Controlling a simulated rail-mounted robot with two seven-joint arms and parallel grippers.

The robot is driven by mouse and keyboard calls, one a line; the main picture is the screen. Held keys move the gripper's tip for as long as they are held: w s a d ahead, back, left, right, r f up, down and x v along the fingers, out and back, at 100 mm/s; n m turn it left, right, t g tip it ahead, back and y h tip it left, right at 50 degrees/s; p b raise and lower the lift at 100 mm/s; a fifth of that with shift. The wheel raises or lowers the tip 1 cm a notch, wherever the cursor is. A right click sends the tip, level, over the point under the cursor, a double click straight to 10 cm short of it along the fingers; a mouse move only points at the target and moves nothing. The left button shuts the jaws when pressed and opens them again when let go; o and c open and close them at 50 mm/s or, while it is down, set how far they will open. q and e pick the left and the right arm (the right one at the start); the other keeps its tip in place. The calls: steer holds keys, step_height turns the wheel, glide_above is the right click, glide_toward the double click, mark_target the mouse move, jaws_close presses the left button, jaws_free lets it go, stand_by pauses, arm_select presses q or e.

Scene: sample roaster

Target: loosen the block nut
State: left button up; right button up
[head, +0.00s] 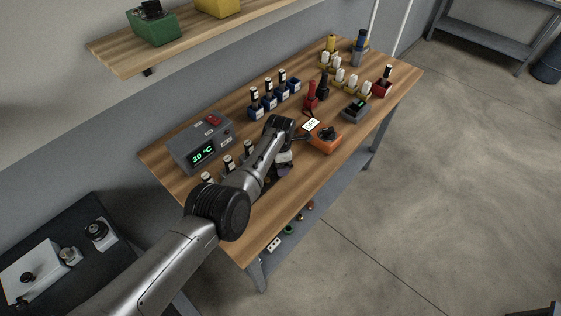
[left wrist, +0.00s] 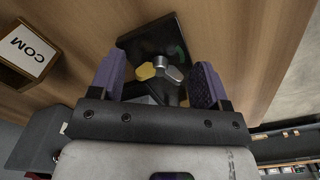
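In the left wrist view, the block nut (left wrist: 174,73) looks like a small winged nut, with one yellow wing and grey wings around a silver post. It sits on a dark square block (left wrist: 148,38) on the wooden table. My left gripper (left wrist: 158,66) is open, with its two purple fingers on either side of the nut and visible gaps to it. In the head view my left arm reaches over the table's near part and mostly hides the nut and block. My right gripper is in neither view.
On the workbench (head: 345,105) stand a grey box with a "30 °C" display (head: 200,145), an orange device (head: 319,136), and several bottles in blue holders (head: 270,101). A box labelled COM (left wrist: 28,52) lies left of the block. The bench's front edge is close by.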

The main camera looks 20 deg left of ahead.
arm_select(q)
steer(key=shift+o, duration=0.4)
steer(key=shift+r+p, duration=0.35)
steer(key=shift+r, duration=0.2)
step_height(320, 180, up, 5)
steer(key=p, duration=0.2)
steer(key=shift+f+p, duration=0.2)
steer(key=shift+p, duration=0.1)
step_height(320, 180, up, 8)
steer(key=p, duration=0.1)
steer(key=shift+r, duration=0.1)
